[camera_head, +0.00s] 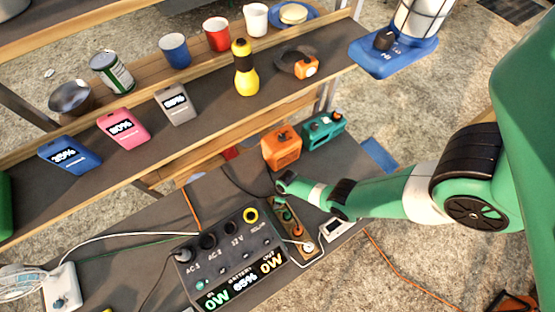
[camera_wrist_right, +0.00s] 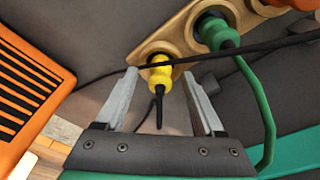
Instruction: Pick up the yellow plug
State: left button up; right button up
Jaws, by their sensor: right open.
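The yellow plug (camera_wrist_right: 160,70) sits in the near end hole of a wooden holder (camera_wrist_right: 180,44) in the right wrist view, with a dark cord hanging from it. My right gripper (camera_wrist_right: 159,76) is open, with one finger on each side of the plug and a gap to each. A thin black cable crosses by the plug and the right finger. In the head view the wooden holder (camera_head: 306,243) stands right of the power station; my right wrist hides the plug. My left gripper is not in view.
A green plug (camera_wrist_right: 217,33) with a green cord sits beside the yellow one. An orange box (camera_head: 281,147) and a teal box (camera_head: 324,130) stand behind my wrist. The power station (camera_head: 228,252) has a yellow-ringed socket. A shelf with bottles and cups runs behind.

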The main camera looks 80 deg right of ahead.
grip_shut()
dwell(0.3)
notch_tip(320, 180, up, 10)
jog(key=p, duration=0.8)
jog(key=shift+r+p, duration=0.1)
jog(key=shift+p, duration=0.2)
